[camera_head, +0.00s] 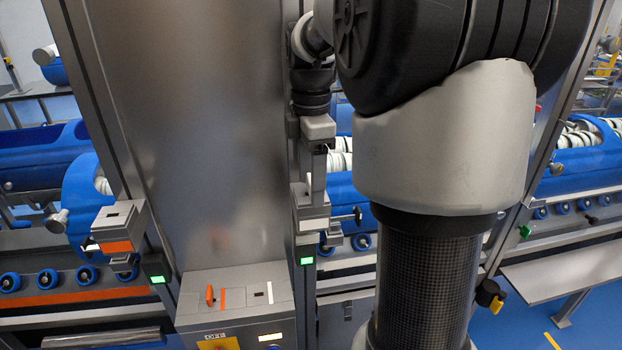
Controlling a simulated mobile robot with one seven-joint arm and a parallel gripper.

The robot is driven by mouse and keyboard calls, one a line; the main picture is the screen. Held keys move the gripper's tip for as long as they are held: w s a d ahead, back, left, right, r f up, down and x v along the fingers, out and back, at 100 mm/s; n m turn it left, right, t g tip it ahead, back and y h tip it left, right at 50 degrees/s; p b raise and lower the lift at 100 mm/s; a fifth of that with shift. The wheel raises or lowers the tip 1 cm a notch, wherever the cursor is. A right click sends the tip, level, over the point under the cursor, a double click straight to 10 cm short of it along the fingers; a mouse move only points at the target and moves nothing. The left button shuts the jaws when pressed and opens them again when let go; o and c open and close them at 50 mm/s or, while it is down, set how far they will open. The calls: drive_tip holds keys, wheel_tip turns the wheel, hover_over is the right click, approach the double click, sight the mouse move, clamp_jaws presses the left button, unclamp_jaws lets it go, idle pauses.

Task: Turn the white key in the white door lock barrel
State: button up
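The white door lock barrel (313,226) is a grey box with a white label, on the door frame right of the steel panel. My gripper (318,196) points straight down, with its fingertips at the top of this box. The fingers are seen as one narrow strip, so I cannot tell whether they are open or shut. No white key shows; the fingertips and the barrel's top hide that spot. On the console (238,291) below, the slot beside the white stripe (270,292) looks empty.
An orange key (210,295) stands in the console beside an orange stripe. A similar lock box with an orange label (116,247) is at left. Green lights (307,261) glow near both boxes. Blue tubs (95,200) on rails stand behind. My arm blocks the right middle.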

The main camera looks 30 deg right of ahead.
drive_tip(key=shift+r, duration=0.1)
wheel_tip(320, 180, up, 17)
drive_tip(key=p, duration=0.1)
drive_tip(key=shift+r+p, duration=0.15)
drive_tip(key=shift+p, duration=0.2)
